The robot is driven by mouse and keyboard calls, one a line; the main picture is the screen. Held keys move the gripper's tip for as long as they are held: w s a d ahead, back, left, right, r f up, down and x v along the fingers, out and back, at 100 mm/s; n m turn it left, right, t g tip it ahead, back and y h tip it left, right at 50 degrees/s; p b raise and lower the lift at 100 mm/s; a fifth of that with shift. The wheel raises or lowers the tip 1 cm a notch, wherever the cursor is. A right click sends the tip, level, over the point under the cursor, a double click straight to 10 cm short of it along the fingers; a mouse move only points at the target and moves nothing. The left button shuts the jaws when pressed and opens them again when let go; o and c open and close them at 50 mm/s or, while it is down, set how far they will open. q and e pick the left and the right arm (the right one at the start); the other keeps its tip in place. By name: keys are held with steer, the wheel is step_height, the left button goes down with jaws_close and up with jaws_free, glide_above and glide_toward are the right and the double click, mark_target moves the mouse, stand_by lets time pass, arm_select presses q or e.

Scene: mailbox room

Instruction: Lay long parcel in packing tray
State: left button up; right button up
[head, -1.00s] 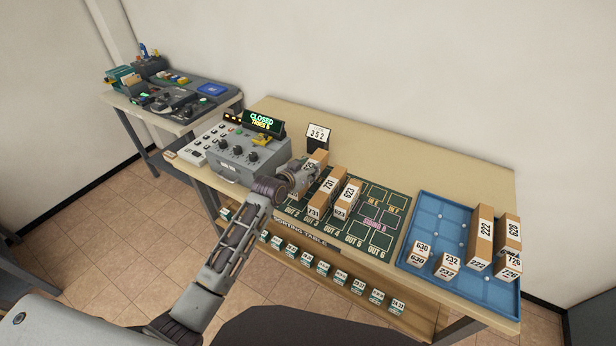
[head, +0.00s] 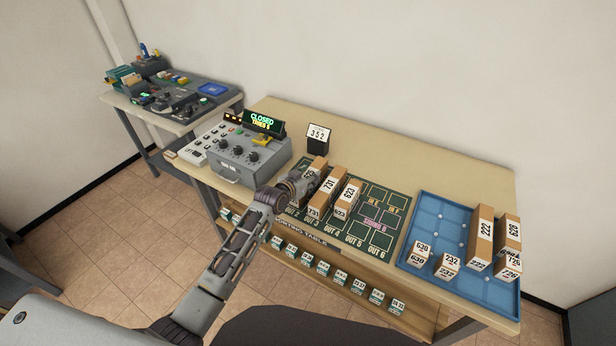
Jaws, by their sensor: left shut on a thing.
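My left gripper (head: 303,185) is shut on a long brown parcel (head: 318,164) with a white label, at the left part of the green sorting mat (head: 360,233). The gripper hides much of this parcel, and its number and whether its base touches the mat cannot be told. Long parcels 731 (head: 330,183) and 623 (head: 350,194) stand just right of it on the mat. A large blue tray (head: 427,220) lies at the table's right end. My right gripper is not in view.
The blue tray holds long parcels 222 (head: 482,243) and 629 (head: 511,233) and several small boxes; its back left is clear. A grey control box (head: 240,158) reading CLOSED stands left. A 352 sign (head: 319,135) stands behind the held parcel.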

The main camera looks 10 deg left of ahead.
arm_select(q)
steer(key=o, duration=1.3)
steer(key=shift+f, duration=0.1)
steer(key=shift+s, duration=0.1)
steer(key=v, duration=1.2)
steer(key=shift+o, duration=0.5)
